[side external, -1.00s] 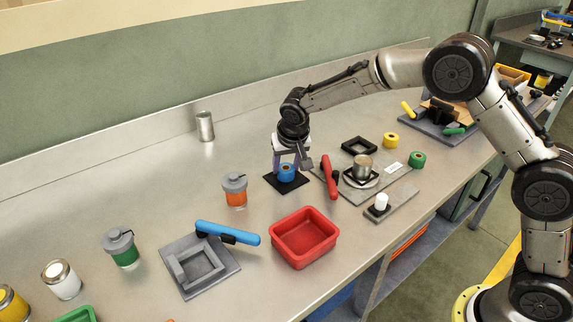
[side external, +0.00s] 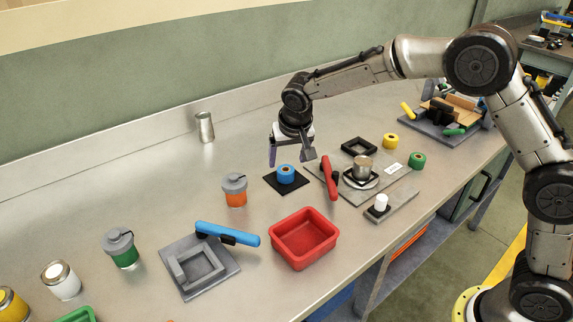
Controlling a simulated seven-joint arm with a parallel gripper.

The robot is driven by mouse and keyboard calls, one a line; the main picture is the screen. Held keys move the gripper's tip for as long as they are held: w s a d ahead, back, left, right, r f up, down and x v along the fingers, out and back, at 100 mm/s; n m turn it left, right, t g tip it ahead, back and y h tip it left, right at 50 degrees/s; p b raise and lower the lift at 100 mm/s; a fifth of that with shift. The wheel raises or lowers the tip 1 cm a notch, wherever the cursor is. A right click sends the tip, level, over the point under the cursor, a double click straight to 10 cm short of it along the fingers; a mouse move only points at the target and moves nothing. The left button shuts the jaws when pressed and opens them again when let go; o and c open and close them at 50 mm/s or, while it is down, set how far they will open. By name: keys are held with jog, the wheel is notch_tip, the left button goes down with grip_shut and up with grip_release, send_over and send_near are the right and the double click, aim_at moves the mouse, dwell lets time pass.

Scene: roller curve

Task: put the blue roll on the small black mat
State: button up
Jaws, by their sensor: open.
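The blue roll (side external: 286,174) sits on the small black mat (side external: 271,181), lying flat with its round hole facing up. The mat lies on the metal bench, left of the grey plate. My gripper (side external: 290,160) is just above the roll with its two fingers spread apart. It is open and holds nothing, and it looks clear of the roll. The roll hides part of the mat.
A red-handled tool (side external: 328,176) lies close to the right of the mat. An orange jar (side external: 235,190) stands to the left. A red tray (side external: 303,239) is in front. A metal cup (side external: 205,127) stands behind.

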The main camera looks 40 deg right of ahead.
jog(key=v, duration=0.7)
jog(key=s+d+r+n, duration=0.1)
jog(key=s+d+r, duration=0.25)
jog(key=s, duration=0.45)
jog(key=s+d+r+n, duration=0.1)
jog(key=s+d+r, duration=0.2)
jog(key=s+r, duration=0.35)
jog(key=s+d+f+n+y, duration=0.1)
jog(key=s+f, duration=0.2)
jog(key=s, duration=0.7)
jog(key=s+d+f+n+t, duration=0.1)
jog(key=s+d+f, duration=0.1)
jog(key=s, duration=0.8)
jog(key=shift+f+n+y, duration=0.3)
jog(key=shift+f+y, duration=0.1)
jog(key=shift+f, duration=0.3)
